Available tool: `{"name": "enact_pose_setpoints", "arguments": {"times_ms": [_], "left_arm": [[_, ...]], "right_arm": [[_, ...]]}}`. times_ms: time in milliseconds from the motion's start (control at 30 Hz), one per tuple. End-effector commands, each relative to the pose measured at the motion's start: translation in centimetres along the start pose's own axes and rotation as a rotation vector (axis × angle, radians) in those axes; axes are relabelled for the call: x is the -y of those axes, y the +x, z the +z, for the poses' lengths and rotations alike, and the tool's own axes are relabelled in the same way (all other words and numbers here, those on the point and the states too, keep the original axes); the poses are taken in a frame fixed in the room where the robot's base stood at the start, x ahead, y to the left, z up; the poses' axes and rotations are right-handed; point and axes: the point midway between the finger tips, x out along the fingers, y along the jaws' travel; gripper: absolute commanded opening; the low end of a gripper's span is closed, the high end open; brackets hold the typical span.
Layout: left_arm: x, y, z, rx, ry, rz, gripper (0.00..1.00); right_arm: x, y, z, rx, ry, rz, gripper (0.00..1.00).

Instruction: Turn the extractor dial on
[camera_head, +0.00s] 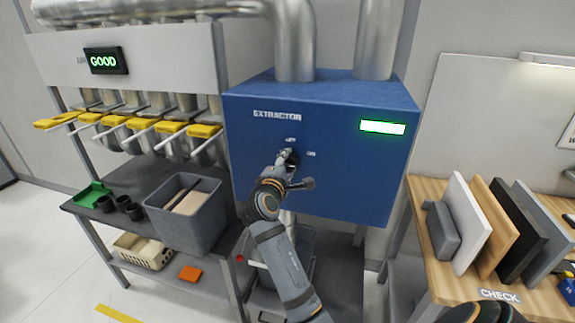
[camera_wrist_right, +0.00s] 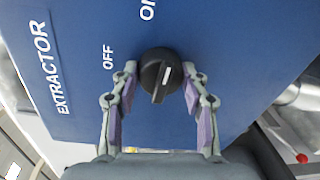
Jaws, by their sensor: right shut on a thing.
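The extractor dial (camera_wrist_right: 150,75) is a black round knob with a raised bar and a white mark, on the front of the blue extractor box (camera_head: 340,190). In the right wrist view, OFF is printed to its left and ON towards the top edge. The white mark lies beside neither label; I cannot tell its exact setting. My right gripper (camera_wrist_right: 161,72) is shut on the dial, one finger on each side. In the head view, my right gripper (camera_head: 288,160) and wrist partly cover the dial. My left gripper is not in view.
A green-lit panel (camera_head: 382,127) glows on the box's upper right. A GOOD sign (camera_head: 105,61) is lit at left, above yellow-handled gates (camera_head: 172,127). A grey bin (camera_head: 190,225) stands left of my arm. Upright boards (camera_head: 470,215) stand on a wooden bench at right.

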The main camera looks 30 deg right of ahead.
Motion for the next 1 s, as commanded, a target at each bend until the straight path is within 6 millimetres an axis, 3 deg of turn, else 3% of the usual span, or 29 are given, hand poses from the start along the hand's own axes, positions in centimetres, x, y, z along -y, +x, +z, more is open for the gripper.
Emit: {"name": "enact_pose_setpoints", "arguments": {"times_ms": [267,300,433,767,867,1000], "left_arm": [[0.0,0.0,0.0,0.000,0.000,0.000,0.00],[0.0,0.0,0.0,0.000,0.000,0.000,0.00],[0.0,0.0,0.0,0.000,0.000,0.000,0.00],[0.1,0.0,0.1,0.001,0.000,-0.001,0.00],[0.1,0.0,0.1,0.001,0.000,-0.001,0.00],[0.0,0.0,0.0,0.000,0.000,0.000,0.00]], "right_arm": [[0.0,0.0,0.0,0.000,0.003,0.000,0.13],[0.0,0.0,0.0,0.000,0.002,0.000,0.50],[0.0,0.0,0.0,0.000,0.002,0.000,0.68],[-0.3,0.0,0.1,0.000,0.002,0.001,0.68],[-1.6,-0.1,0.3,0.002,0.005,0.003,0.68],[-4.9,-0.3,1.1,0.002,0.008,0.009,0.68]]}}
